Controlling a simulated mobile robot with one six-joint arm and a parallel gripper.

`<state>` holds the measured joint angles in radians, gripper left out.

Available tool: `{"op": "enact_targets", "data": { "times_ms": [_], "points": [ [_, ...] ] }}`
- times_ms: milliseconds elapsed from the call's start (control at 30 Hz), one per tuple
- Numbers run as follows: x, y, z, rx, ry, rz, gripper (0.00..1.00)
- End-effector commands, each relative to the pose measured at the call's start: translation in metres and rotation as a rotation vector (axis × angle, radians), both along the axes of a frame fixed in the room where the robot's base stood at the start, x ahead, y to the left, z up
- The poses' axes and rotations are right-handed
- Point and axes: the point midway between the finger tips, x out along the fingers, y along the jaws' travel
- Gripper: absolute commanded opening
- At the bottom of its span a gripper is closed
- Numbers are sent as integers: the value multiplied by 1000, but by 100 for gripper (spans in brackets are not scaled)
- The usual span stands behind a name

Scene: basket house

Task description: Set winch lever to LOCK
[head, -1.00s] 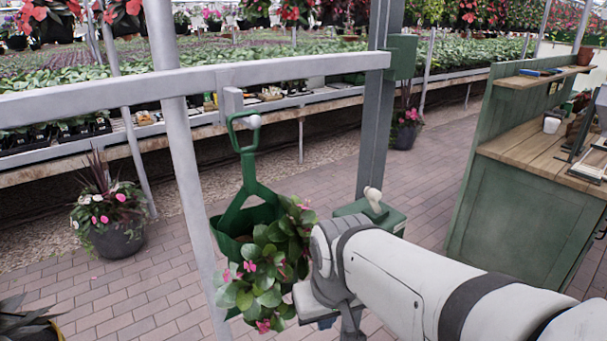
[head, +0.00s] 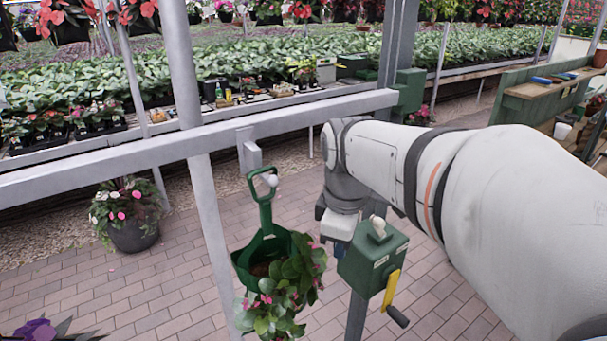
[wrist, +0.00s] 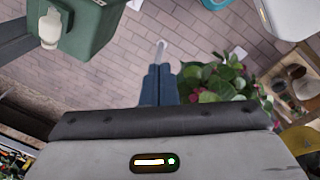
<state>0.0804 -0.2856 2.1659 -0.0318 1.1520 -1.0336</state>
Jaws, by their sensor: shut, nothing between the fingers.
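The green winch box (head: 375,258) stands on a grey post, right of the hanging basket. A cream lever knob (head: 378,228) sticks up from its top; its small labels are unreadable, so I cannot tell which setting it is at. A yellow crank (head: 392,288) with a dark grip is on the box's right side. In the wrist view the box (wrist: 95,35) is at the upper left, with the cream lever (wrist: 50,28) at its left. My gripper (wrist: 158,72) is shut and empty, apart from the lever. In the head view, my gripper's fingers are largely hidden.
A green hanging basket (head: 262,262) with pink flowers hangs by its handle from the grey rail (head: 90,165), close left of my gripper. A grey upright post (head: 205,190) stands beside it. A potted plant (head: 133,235) is on the brick floor at left. A green workbench (head: 520,105) is at right.

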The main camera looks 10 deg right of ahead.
Motion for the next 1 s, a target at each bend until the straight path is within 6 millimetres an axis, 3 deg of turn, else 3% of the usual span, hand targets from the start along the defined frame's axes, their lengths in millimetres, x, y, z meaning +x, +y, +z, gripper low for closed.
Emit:
{"op": "enact_targets", "data": {
  "times_ms": [200, 433, 600, 1000],
  "points": [
    [29, -25, 38, -58, 70, 505, 0],
    [45, -43, 62, -80, 123, 869, 0],
    [48, -47, 68, -82, 136, 966, 0],
    [48, -46, 65, -82, 137, 975, 0]
  ]
}}
